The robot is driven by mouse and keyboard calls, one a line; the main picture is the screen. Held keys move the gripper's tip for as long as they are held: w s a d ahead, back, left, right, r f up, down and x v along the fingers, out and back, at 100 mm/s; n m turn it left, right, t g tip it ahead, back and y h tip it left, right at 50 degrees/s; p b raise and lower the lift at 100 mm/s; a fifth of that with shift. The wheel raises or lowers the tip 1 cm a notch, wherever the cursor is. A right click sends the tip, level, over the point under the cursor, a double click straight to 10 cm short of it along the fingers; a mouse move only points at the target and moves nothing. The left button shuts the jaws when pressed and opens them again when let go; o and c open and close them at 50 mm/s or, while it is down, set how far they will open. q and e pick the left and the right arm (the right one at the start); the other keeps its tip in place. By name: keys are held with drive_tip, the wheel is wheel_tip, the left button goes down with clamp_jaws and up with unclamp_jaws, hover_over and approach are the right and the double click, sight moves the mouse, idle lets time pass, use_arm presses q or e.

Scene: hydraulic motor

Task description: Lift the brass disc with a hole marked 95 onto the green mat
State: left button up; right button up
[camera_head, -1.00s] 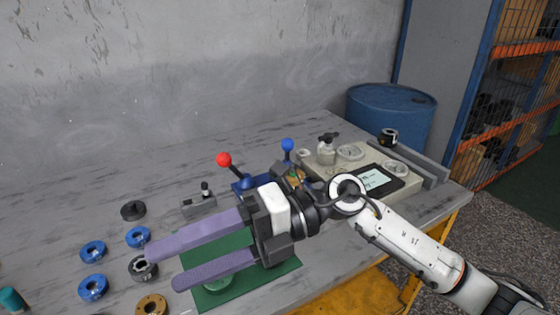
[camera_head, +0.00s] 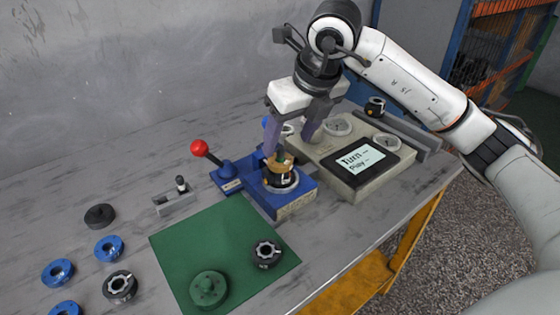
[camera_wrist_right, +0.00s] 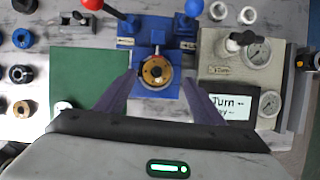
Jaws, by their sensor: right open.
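A brass disc with a central hole (camera_head: 280,163) sits on the blue fixture (camera_head: 297,201); it also shows from above in the right wrist view (camera_wrist_right: 156,70). I cannot read any marking on it. My right gripper (camera_head: 290,143) is open above the fixture, its two fingers spread. In the right wrist view the disc shows between the finger lines, a little beyond the tips. Another brass disc (camera_wrist_right: 21,108) lies on the table at the left in that view. The green mat (camera_head: 205,240) lies left of the fixture. My left gripper is not in view.
A green round part (camera_head: 208,289) and a dark ring (camera_head: 267,253) lie on the mat. A red-knobbed lever (camera_head: 199,148) stands at the fixture's left. A gauge box with a screen (camera_head: 360,160) stands right. Blue rings and dark parts lie left. The mat's upper part is bare.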

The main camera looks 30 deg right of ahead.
sight(283, 153)
drive_tip(key=x, duration=0.5)
drive_tip(key=shift+s+a+f, duration=0.2)
drive_tip(key=shift+a, duration=0.05)
drive_tip(key=shift+c, duration=0.3)
drive_tip(key=shift+r, duration=0.1)
drive_tip(key=c, duration=1.2)
wheel_tip(283, 153, up, 10)
drive_tip(key=shift+c, duration=0.2)
drive_tip(key=shift+r+p, duration=0.15)
drive_tip(key=shift+p, duration=0.25)
drive_tip(key=shift+r+p, duration=0.55)
drive_tip(key=shift+r, duration=0.1)
